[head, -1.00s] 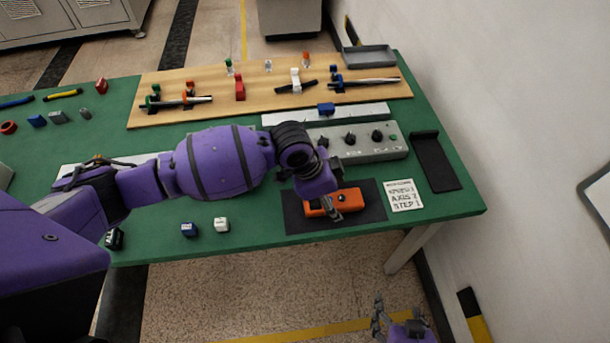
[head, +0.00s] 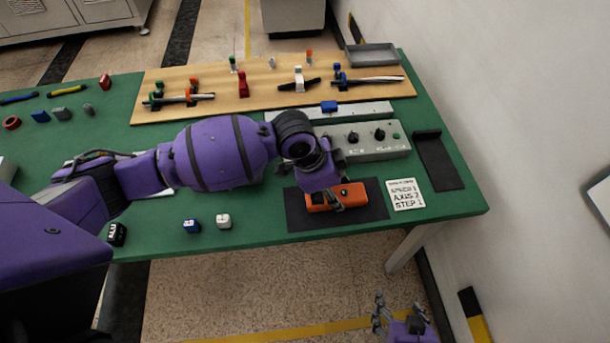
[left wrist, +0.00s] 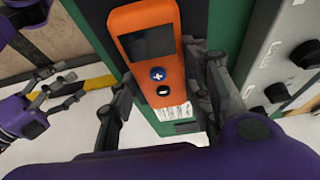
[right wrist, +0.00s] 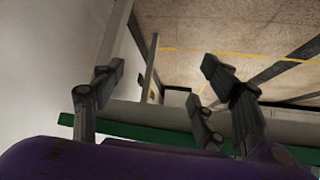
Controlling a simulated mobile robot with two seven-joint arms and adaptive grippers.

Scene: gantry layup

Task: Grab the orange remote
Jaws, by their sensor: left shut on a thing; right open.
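The orange remote (head: 350,194) lies over the black mat (head: 374,208) near the front right of the green table. In the left wrist view the remote (left wrist: 148,50) shows a dark screen, a blue plus button and a black button. My left gripper (head: 340,205) is above it, with one finger on each side, shut on it; in the left wrist view the fingers (left wrist: 165,95) flank its body. Whether it is clear of the mat I cannot tell. My right gripper (head: 381,312) is open and empty, low in front of the table; it also shows in the right wrist view (right wrist: 165,85).
A grey control box (head: 370,141) with black knobs stands behind the remote. A printed card (head: 405,194) and a black tray (head: 437,160) lie to its right. The wall bounds the right side.

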